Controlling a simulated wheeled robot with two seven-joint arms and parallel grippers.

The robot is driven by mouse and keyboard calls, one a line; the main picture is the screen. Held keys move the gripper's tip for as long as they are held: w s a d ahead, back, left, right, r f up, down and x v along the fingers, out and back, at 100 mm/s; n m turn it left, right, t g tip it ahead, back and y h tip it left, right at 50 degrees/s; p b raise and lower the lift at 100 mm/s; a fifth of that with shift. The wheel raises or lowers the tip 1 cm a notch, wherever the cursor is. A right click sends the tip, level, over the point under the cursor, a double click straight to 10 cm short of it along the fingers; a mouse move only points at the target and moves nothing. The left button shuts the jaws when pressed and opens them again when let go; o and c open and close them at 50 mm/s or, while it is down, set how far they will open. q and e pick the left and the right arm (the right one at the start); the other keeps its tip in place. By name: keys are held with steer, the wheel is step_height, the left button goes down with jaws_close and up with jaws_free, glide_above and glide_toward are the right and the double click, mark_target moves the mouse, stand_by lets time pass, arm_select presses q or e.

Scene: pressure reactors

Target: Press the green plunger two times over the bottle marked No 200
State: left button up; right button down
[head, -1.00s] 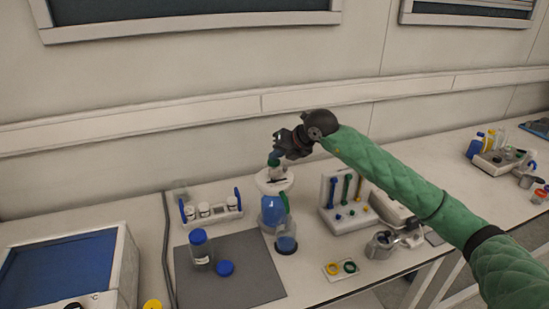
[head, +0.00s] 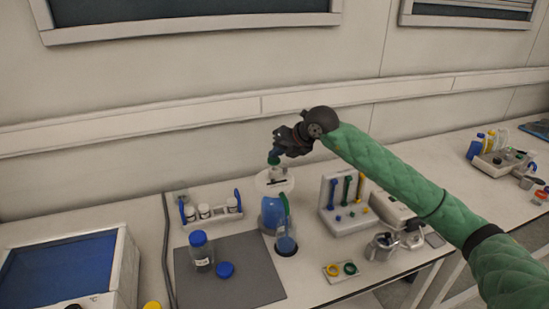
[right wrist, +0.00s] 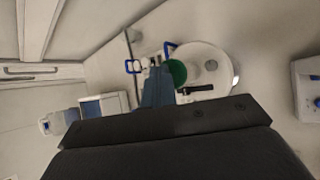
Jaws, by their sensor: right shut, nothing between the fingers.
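The green plunger (head: 273,160) tops a white dispenser (head: 275,183) with a wide round plate near the middle of the bench. My right gripper (head: 276,153) is shut and empty, pointing down at the plunger from above. In the right wrist view, the fingertips (right wrist: 157,88) overlap the left edge of the plunger (right wrist: 176,72); I cannot tell whether they touch it. A clear bottle with a blue cap (head: 202,255) stands upright on the grey mat, but its label is too small to read. My left gripper is not in view.
A blue cap (head: 226,269) lies on the grey mat (head: 245,292). A blue wash bottle (head: 273,213) and a flask (head: 286,243) stand in front of the dispenser. A rack of small jars (head: 212,212) is to the left, a pipette stand (head: 345,205) to the right.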

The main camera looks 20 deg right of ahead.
mark_target(277, 160)
steer(key=shift+r, duration=0.4)
steer(key=shift+r+p, duration=0.65)
steer(key=shift+r, duration=2.25)
